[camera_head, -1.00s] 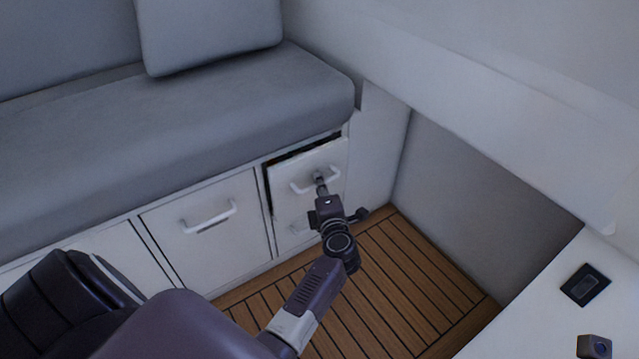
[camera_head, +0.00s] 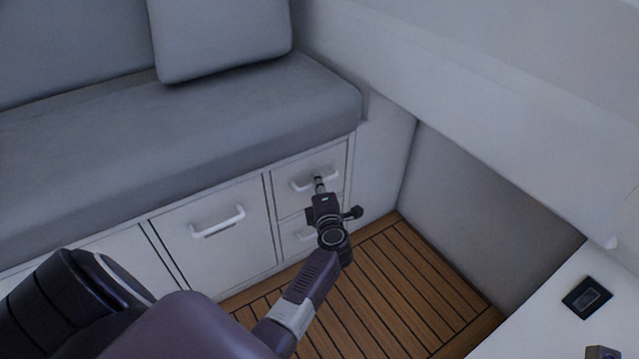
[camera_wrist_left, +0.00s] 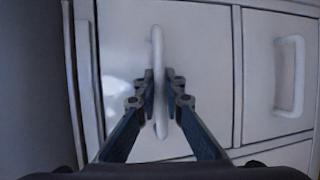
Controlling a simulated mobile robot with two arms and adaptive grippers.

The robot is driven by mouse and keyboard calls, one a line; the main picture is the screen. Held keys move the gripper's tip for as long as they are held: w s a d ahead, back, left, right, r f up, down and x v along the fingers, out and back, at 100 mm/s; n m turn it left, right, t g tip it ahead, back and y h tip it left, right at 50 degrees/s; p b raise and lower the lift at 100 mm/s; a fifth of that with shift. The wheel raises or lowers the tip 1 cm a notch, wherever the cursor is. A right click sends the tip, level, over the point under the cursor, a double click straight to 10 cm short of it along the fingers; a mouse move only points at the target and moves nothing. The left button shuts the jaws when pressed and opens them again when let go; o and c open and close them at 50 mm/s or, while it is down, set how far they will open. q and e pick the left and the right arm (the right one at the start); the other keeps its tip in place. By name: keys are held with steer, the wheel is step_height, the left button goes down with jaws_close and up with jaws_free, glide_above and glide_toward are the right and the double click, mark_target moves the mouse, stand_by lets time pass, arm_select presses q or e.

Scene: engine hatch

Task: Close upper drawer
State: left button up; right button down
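The upper drawer (camera_head: 325,162) is the small white drawer at the right end of the bench base. Its front looks flush with the cabinet, with no dark gap along its top. Its white bar handle (camera_head: 331,176) also shows in the left wrist view (camera_wrist_left: 158,45). My left gripper (camera_head: 319,183) is at this handle. In the left wrist view its two fingers (camera_wrist_left: 160,88) lie close against both sides of the bar, closed around it. The fingertips are small and partly hidden in the head view.
A lower drawer (camera_head: 290,234) sits just below, partly hidden by my left arm. A wider white front with a handle (camera_head: 218,222) is to the left. The grey bench cushion (camera_head: 200,135) overhangs above. The slatted wooden floor (camera_head: 400,290) is clear.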

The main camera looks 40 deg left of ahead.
arm_select(q)
steer(key=shift+o, duration=0.9)
steer(key=shift+w+a, duration=0.1)
steer(key=shift+a, duration=0.15)
steer(key=shift+d, duration=0.15)
steer(key=v, duration=0.7)
steer(key=shift+d+r, duration=0.1)
steer(key=shift+r, duration=0.05)
